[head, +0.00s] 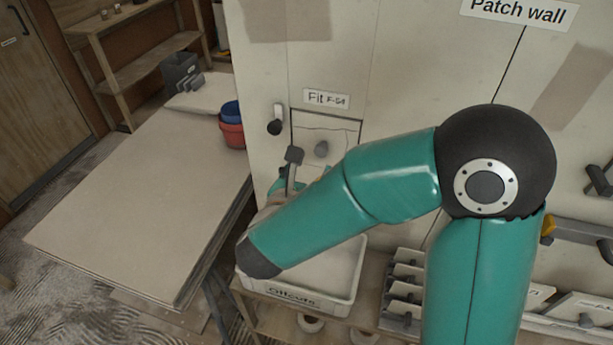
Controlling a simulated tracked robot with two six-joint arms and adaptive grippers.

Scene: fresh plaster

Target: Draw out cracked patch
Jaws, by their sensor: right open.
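The patch (338,133) is a pale panel in a dark-edged opening in the wall, under a label reading "Fit F-54". A thin line runs across its upper part. A grey rounded knob (321,148) shows in front of it. My right gripper (293,160) is open near the patch's lower left side, left of the knob. My right forearm hides the patch's lower part and most of the gripper, so I cannot tell whether it touches anything. My left gripper is out of view.
A white crate (312,304) labelled "Offcuts" stands below the patch, partly under my forearm. A black wall handle (275,126) is left of the patch. A broad bare table (140,205) is at the left, with red (232,135) and blue (231,111) tubs at its edge.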

